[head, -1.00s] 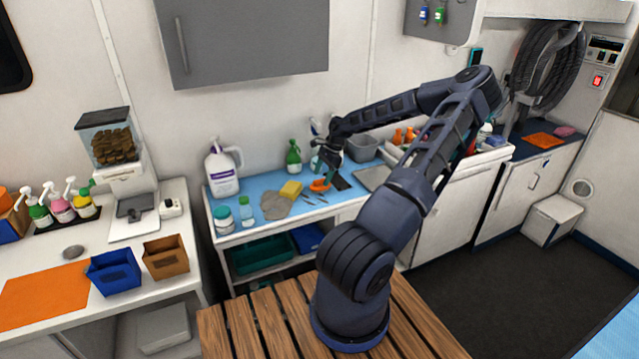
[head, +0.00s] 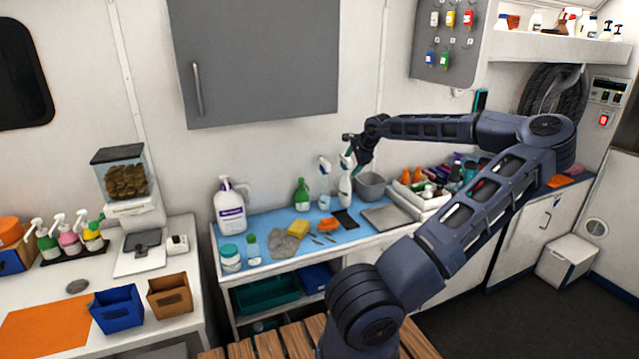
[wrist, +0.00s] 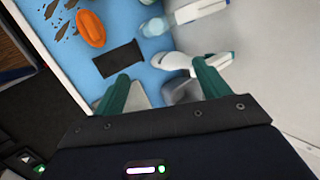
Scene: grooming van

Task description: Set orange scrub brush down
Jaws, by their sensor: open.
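The orange scrub brush (head: 327,225) lies on the blue mat (head: 268,250) on the counter, beside a dark flat pad (head: 345,218). A white spray bottle (head: 345,188) stands just below and beside the gripper.
A green bottle (head: 302,195) stands behind. A grey bin (head: 371,186) and a grey tray (head: 387,218) are to the right. A grey cabinet (head: 255,60) hangs above.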

